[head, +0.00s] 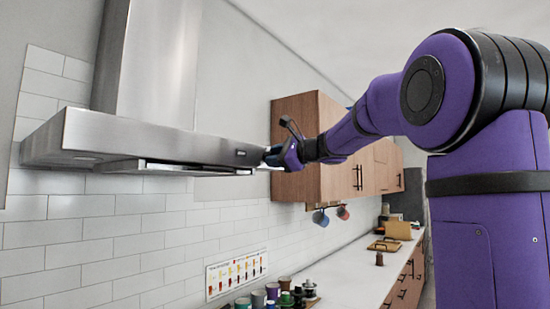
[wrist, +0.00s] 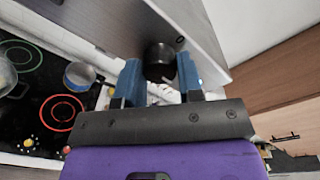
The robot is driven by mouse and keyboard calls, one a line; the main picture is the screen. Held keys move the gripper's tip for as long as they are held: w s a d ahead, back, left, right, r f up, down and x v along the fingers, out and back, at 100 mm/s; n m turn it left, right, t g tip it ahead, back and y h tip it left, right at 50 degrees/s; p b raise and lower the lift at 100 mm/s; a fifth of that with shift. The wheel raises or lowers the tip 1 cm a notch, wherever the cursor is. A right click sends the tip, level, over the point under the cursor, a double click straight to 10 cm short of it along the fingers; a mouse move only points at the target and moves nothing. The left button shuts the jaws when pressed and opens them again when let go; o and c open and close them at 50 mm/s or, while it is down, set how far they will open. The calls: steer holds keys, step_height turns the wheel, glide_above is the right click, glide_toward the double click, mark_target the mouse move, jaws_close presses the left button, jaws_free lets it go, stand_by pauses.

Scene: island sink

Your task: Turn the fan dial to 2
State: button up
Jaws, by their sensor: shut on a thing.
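The fan dial (wrist: 160,58) is a dark round knob on the front of the steel range hood. It shows between the two blue fingers of my gripper (wrist: 158,66) in the wrist view, and the gripper is shut on it. In the head view my gripper (head: 271,156) is at the right end of the hood's front edge. The range hood (head: 160,138) fills the upper left there. The dial itself is hidden behind the gripper in the head view. I cannot read any dial marking or number.
A wooden wall cabinet (head: 300,150) stands right behind my wrist, with mugs hanging below it. In the wrist view a stove (wrist: 40,88) with a blue pot (wrist: 80,75) lies below. The white counter (head: 350,270) runs off to the right.

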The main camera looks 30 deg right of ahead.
steer(key=shift+f, duration=0.1)
stand_by(0.3)
steer(key=o, duration=0.9)
steer(key=v, duration=1.1)
